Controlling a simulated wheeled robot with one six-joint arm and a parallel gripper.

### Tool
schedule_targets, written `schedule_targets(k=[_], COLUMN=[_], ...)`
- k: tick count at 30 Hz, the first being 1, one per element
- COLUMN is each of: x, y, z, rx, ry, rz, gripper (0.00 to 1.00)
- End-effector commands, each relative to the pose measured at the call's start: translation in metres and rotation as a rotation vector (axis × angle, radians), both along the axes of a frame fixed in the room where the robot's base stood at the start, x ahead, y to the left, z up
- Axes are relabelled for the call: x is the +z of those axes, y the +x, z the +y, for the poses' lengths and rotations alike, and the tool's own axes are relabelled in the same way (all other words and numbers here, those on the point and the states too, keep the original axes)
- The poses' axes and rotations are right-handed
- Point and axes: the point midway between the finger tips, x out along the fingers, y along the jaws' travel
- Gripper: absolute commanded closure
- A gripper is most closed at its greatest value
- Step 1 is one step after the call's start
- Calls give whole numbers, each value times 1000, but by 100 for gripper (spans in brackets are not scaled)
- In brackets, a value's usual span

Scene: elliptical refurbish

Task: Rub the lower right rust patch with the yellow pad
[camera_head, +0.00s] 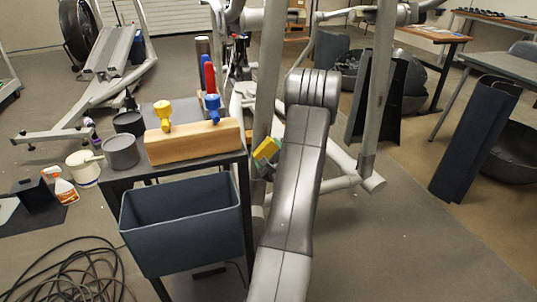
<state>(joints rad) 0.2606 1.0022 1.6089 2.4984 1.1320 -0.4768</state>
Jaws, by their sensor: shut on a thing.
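The yellow pad (267,149), with a green edge, shows just left of my grey arm, in front of the elliptical's pale upright. My gripper (264,166) is mostly hidden behind my arm; the small part in view is at the pad, and it is shut on it. The elliptical's grey frame (378,90) rises behind my arm, with a lower tube (338,183) to the right. I cannot make out the lower right rust patch; my arm covers part of the frame. Whether the pad touches the frame cannot be told.
A small dark table (115,172) at left holds a wooden block (195,141) with yellow and blue-handled tools, and dark cups. A blue-grey bin (182,228) hangs at its front. Coiled cable (70,275) lies lower left. Floor at lower right is clear.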

Motion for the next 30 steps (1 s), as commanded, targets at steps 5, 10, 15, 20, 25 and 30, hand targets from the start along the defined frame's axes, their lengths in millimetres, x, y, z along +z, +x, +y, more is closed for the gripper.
schedule_targets(k=[5, 10, 15, 20, 25, 30], x=[0, 0, 0, 0, 0, 0], y=[0, 0, 1, 4, 8, 11], z=[0, 0, 1, 2, 3, 4], rx=[0, 1, 1, 1, 1, 1], ry=[0, 0, 0, 0, 0, -1], rz=[0, -1, -1, -1, -1, -2], gripper=[35, 35, 35, 35, 35, 35])
